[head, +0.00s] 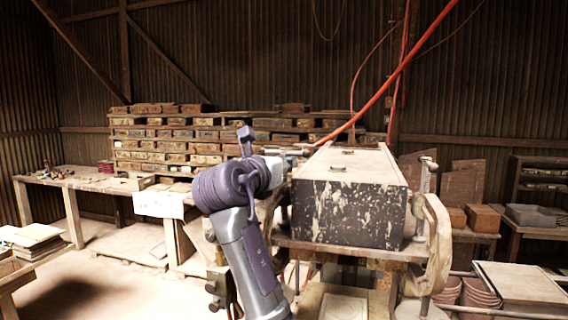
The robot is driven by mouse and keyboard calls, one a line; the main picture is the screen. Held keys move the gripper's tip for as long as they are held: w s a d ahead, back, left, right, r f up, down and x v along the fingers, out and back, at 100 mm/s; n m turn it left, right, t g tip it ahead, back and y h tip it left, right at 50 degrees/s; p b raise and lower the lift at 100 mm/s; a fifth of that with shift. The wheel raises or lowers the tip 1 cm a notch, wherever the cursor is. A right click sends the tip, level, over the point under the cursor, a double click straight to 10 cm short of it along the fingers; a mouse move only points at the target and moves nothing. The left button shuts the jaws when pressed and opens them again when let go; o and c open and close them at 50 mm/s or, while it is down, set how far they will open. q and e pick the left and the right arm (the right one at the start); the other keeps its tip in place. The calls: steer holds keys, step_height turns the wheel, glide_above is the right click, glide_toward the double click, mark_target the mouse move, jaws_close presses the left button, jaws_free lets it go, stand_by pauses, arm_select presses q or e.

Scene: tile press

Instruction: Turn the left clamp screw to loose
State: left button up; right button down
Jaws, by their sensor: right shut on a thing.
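A tile press with a dark, paint-worn box (345,212) stands right of centre. The right clamp screw (427,172) stands upright at the box's right side, with a crossbar at its top. My right gripper (296,151) is at the box's upper left edge, shut on the top of the left clamp screw. Most of that screw is hidden behind my purple and grey right arm and the gripper. How far the screw is turned cannot be seen. My left gripper is not in view.
An orange hose (393,77) hangs down to the press close to my right gripper. A long bench (95,182) and stacked wooden moulds stand at the back left. A low table (520,286) and pots are at the right. The floor at left is partly clear.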

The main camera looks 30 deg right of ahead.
steer(key=c, duration=1.1)
jaws_free()
steer(key=shift+a, duration=0.1)
steer(key=v, duration=1.2)
